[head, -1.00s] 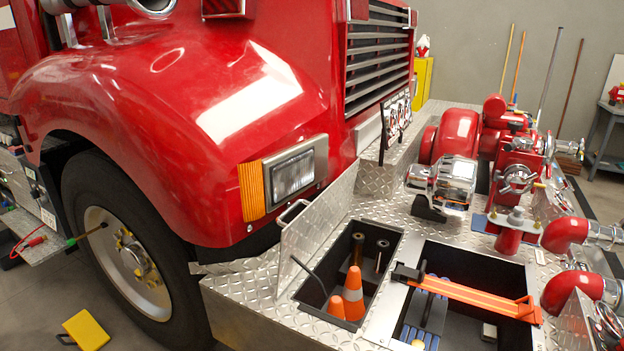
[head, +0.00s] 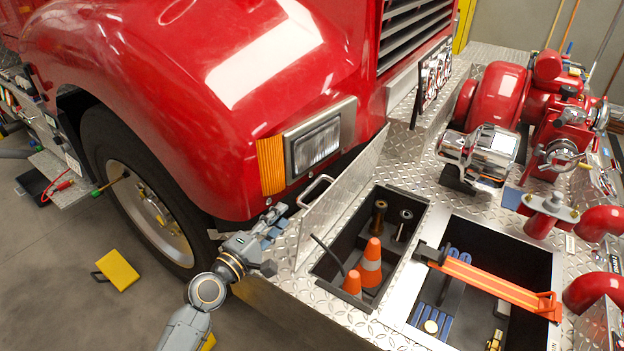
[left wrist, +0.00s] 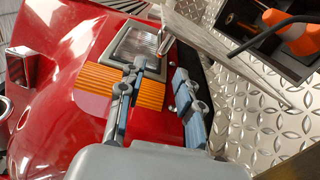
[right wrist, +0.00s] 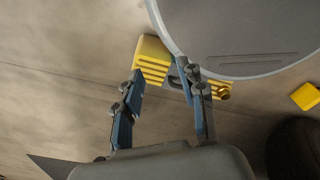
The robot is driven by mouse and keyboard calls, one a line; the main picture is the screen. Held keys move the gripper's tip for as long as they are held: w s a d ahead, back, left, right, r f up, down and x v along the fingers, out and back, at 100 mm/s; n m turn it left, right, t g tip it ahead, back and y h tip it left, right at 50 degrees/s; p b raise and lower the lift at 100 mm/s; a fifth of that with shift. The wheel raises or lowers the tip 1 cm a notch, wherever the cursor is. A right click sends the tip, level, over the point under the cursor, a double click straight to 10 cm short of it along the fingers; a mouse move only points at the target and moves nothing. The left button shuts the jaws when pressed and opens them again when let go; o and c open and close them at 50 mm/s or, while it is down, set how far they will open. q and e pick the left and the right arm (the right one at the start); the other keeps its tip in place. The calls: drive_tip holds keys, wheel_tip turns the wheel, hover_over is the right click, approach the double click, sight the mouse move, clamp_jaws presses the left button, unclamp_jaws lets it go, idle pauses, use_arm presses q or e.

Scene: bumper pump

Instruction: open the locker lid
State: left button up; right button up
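The locker lid (head: 342,198) is a silver diamond-plate panel with a bar handle (head: 315,190) on its left side. It stands raised and slightly tilted at the left edge of the open locker (head: 333,261), which holds two orange cones (head: 370,264). The lid also shows in the left wrist view (left wrist: 225,52), nearly edge-on. My left gripper (head: 277,222) is open and empty, just left of and below the handle, apart from it. In the left wrist view its fingers (left wrist: 158,85) point toward the headlight. My right gripper (right wrist: 165,82) is open and empty, seen only in its wrist view.
The red fender (head: 200,110) and headlight (head: 316,146) rise close behind my left gripper. A second open bay (head: 543,254) with an orange strap (head: 497,282) lies right of the locker. A yellow block (head: 118,271) lies on the floor. Yellow chocks (right wrist: 152,60) show in the right wrist view.

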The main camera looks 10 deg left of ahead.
sight(321, 178)
use_arm(q)
drive_tip(key=x, duration=1.3)
drive_tip(key=shift+w+d, duration=0.2)
clamp_jaws()
